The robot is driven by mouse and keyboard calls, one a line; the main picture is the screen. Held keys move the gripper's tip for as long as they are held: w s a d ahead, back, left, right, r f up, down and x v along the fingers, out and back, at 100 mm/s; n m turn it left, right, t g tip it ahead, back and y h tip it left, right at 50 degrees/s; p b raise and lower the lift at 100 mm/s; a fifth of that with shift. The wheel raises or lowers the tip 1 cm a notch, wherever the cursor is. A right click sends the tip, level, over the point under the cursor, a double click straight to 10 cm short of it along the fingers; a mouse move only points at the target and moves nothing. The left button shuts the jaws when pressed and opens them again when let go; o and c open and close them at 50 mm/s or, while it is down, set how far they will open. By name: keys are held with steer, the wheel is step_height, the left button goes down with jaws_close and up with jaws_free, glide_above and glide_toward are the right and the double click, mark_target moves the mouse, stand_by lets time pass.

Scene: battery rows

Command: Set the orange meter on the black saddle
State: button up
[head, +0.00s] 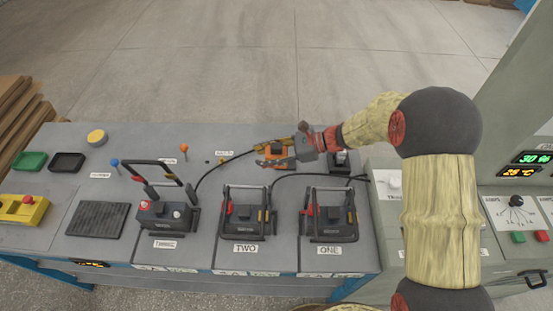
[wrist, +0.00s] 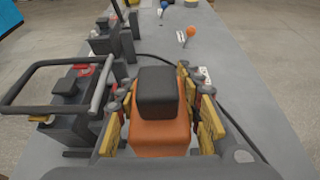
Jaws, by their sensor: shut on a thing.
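The orange meter (head: 278,162) has a black block on top and shows large in the middle of the wrist view (wrist: 160,137). My gripper (head: 267,154) is shut on it, with a yellow-padded finger on each side in the wrist view. My gripper hides part of the meter in the head view. I cannot tell whether its base touches the bench. A shallow black piece with a raised rim, which looks like the black saddle (head: 67,162), lies at the bench's far left and looks empty. My gripper is well to the right of it.
A matching green piece (head: 30,161) lies left of the saddle. A yellow disc (head: 97,137) sits behind it. Blue (head: 115,162) and orange (head: 184,148) knobbed levers stand between meter and saddle. Handled batteries (head: 247,212) line the front, with black cables behind them.

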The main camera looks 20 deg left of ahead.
steer(key=w+f+b, duration=0.1)
steer(key=w+f, duration=0.1)
steer(key=w+f+b, duration=0.1)
steer(key=w+f, duration=0.1)
steer(key=w, duration=0.1)
steer(key=w+d+f+b, duration=0.1)
steer(key=w+f, duration=0.2)
steer(key=shift+w+f+b, duration=0.2)
steer(key=shift+f+b, duration=0.25)
steer(key=shift+f, duration=0.5)
steer(key=shift+w+f+b, duration=0.15)
steer(key=shift+f+b, duration=0.3)
steer(key=shift+f, duration=0.45)
steer(key=shift+f, duration=0.15)
steer(key=o, duration=1.3)
steer(key=shift+d+r, duration=0.25)
steer(key=shift+r, duration=0.05)
steer(key=p+v, duration=0.3)
steer(key=v, duration=0.8)
steer(key=shift+d+p, duration=0.25)
steer(key=shift+p, duration=0.15)
